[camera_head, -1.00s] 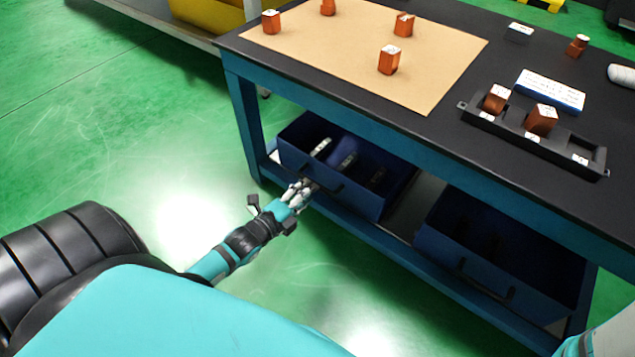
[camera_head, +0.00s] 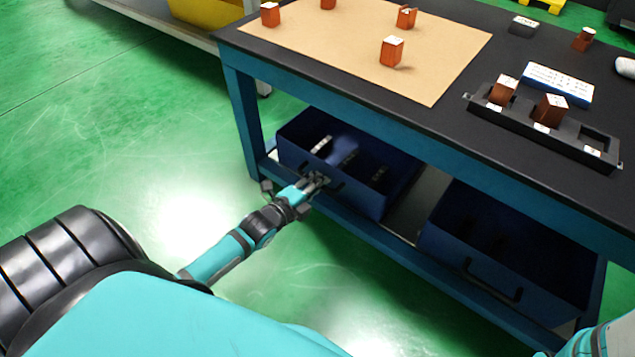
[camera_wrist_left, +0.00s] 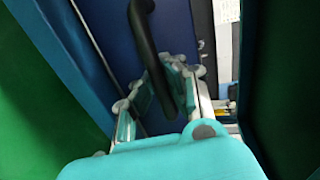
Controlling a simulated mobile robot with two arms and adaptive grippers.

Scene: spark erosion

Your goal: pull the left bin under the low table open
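The left bin (camera_head: 356,190) is a dark blue open-topped box on the lower shelf of the low table (camera_head: 345,88), with several dark parts inside. Its black bar handle (camera_head: 336,187) is on the front face; the handle also shows in the left wrist view (camera_wrist_left: 143,28). My left gripper (camera_head: 319,181) is at this handle. In the left wrist view its fingers (camera_wrist_left: 163,92) stand on both sides of the bar, looking slightly apart; whether the pads touch it is hard to see. My right gripper is out of view; only part of that arm shows at the lower right.
A second blue bin (camera_head: 455,256) with a black handle stands on the shelf to the right. The tabletop holds a tan mat (camera_head: 345,55), orange-brown blocks and a black tray (camera_head: 560,141). A table leg (camera_head: 243,120) is left of the left bin. Green floor in front is clear.

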